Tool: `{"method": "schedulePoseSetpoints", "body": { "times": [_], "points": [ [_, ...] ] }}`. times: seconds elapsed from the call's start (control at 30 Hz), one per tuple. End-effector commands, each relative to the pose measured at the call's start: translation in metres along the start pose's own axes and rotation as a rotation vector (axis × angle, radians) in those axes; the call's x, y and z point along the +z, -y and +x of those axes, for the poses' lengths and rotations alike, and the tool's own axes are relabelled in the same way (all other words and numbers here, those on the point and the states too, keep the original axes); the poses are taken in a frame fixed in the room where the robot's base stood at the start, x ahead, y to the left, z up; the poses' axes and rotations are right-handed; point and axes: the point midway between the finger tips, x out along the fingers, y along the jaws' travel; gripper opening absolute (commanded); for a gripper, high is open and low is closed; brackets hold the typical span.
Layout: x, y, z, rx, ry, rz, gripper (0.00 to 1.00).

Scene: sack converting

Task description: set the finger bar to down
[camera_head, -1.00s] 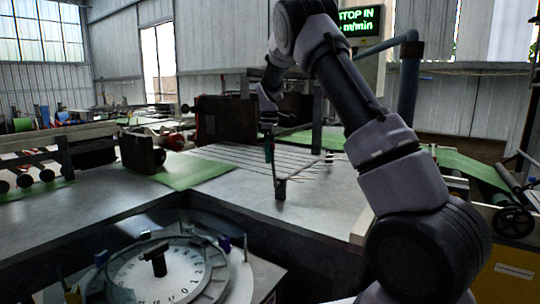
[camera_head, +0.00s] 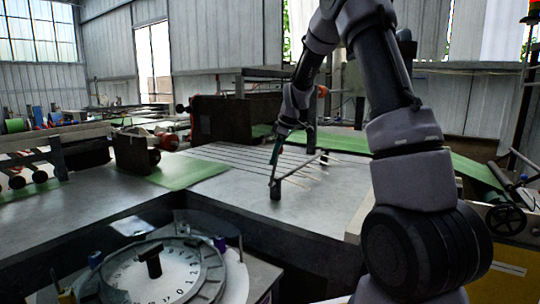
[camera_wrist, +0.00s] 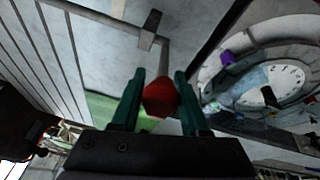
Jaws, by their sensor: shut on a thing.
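The finger bar (camera_head: 300,168) is a thin dark bar above the grey table, running back right from a short dark post (camera_head: 275,190). Thin light fingers lie near its far end. A lever rises from the post end towards my gripper (camera_head: 278,160). In the wrist view a grey rod with a block (camera_wrist: 150,30) leads to a red knob (camera_wrist: 160,98). My gripper's green fingers (camera_wrist: 158,95) stand either side of this knob and are shut on it. The knob's far side is hidden; it is too small to make out clearly in the head view.
A round numbered dial (camera_head: 160,272) with a dark handle sits in the recess at the front left. A green sheet (camera_head: 192,174) lies on the table (camera_head: 230,195) behind. Dark machine blocks stand further back. Bare table lies left of the post.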

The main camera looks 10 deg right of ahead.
Motion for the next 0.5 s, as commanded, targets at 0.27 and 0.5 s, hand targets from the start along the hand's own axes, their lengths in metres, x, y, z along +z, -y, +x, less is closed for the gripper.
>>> {"method": "schedulePoseSetpoints", "body": {
  "times": [0.27,0.5],
  "points": [
    [0.023,0.005,-0.003,0.000,0.005,-0.002,0.00],
    [0.034,0.009,-0.002,-0.001,0.006,-0.002,0.00]
  ]
}}
